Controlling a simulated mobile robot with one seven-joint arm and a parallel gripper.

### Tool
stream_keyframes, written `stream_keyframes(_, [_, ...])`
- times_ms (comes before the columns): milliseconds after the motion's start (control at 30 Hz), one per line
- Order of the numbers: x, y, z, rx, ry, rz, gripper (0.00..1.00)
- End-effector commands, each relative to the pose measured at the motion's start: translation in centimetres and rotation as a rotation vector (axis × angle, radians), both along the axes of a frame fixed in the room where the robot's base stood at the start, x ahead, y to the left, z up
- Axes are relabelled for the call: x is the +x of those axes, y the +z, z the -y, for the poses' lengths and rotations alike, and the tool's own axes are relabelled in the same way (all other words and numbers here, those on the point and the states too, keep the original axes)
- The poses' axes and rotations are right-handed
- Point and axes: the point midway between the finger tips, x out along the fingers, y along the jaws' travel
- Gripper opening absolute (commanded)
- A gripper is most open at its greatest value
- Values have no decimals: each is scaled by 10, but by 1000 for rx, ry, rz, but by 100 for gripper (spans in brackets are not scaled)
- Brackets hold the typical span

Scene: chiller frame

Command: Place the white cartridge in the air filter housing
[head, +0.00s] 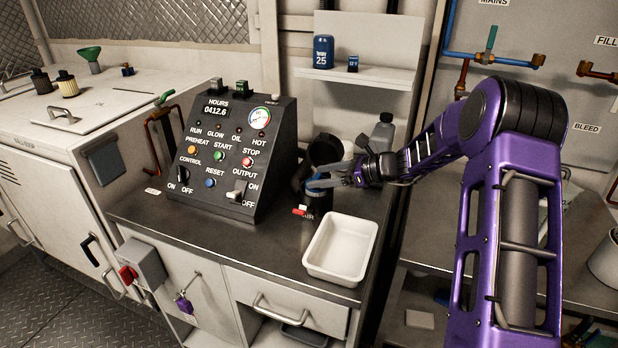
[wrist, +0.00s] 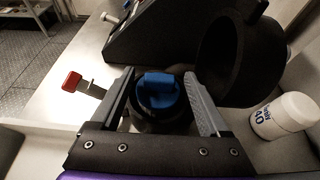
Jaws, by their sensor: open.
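The black air filter housing (head: 316,204) stands on the steel counter, right of the control console, with a red latch and an AIR label at its front. Its round black lid (head: 325,150) appears raised behind it; the hollow lid fills the right of the wrist view (wrist: 232,55). My gripper (head: 318,178) is over the housing. In the wrist view its open fingers (wrist: 160,95) stand either side of a blue knob (wrist: 160,90) on a dark round body. I cannot tell whether the fingers touch it.
An empty white tray (head: 341,247) lies in front of the housing. A bottle (head: 382,137) stands behind my gripper. The console (head: 235,150) is close on the left, and a shelf (head: 355,75) is above.

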Motion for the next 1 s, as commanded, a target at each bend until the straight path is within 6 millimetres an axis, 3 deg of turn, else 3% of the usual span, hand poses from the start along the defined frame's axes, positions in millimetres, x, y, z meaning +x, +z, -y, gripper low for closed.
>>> stream_keyframes(200, [-16,18,40,-1,-3,1,79])
stream_keyframes(433, [-25,27,59,0,0,0,79])
stream_keyframes(833, [-25,28,59,-10,7,7,79])
stream_keyframes(1000, [-19,46,32,-145,76,102,79])
